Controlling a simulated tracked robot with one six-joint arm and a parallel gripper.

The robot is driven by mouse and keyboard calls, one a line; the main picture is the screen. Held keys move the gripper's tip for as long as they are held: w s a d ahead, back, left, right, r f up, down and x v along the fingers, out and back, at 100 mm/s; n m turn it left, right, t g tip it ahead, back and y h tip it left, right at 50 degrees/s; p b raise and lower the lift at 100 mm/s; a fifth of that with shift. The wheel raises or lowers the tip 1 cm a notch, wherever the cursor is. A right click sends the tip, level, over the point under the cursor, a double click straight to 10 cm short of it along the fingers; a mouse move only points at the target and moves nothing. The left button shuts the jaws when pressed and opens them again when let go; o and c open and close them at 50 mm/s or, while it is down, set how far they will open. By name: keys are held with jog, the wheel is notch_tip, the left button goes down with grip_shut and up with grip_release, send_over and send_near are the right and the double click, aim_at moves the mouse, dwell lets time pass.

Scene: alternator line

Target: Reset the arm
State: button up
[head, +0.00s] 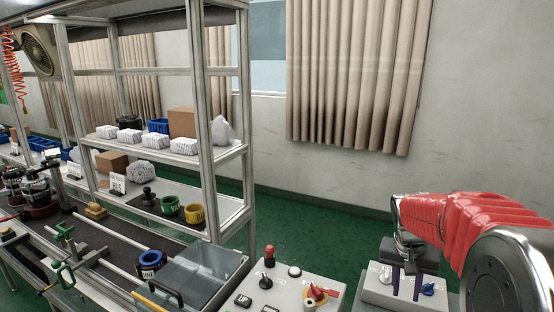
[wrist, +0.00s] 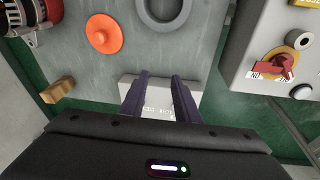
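My arm, in a red cover, reaches in from the right in the head view. My gripper (head: 406,298) points down in front of or above a small light-grey control box (head: 372,292) with a blue knob (head: 428,288). In the wrist view the two dark fingers of my gripper (wrist: 160,78) stand apart with nothing held between them. A pale labelled surface (wrist: 158,108) shows below and between the fingers. I cannot tell whether the fingertips touch it.
A larger control box (head: 290,285) with a red-and-yellow switch stands left of my gripper. In the wrist view an orange disc (wrist: 104,34), a grey ring (wrist: 163,8) and a wooden block (wrist: 57,90) lie ahead. A metal shelf rack (head: 205,130) stands at left. Green floor lies behind.

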jog(key=s+a+r+n+t+y, duration=0.1)
jog(key=s+a+r+n+t, duration=0.1)
jog(key=s+a, duration=0.6)
jog(key=s+a+r+n+t+y, duration=0.1)
jog(key=s+a+r+n, duration=0.3)
jog(key=s+a, duration=0.4)
jog(key=shift+s+a+r+t, duration=0.4)
jog(key=shift+s+r+t, duration=0.25)
jog(key=shift+s, duration=2.9)
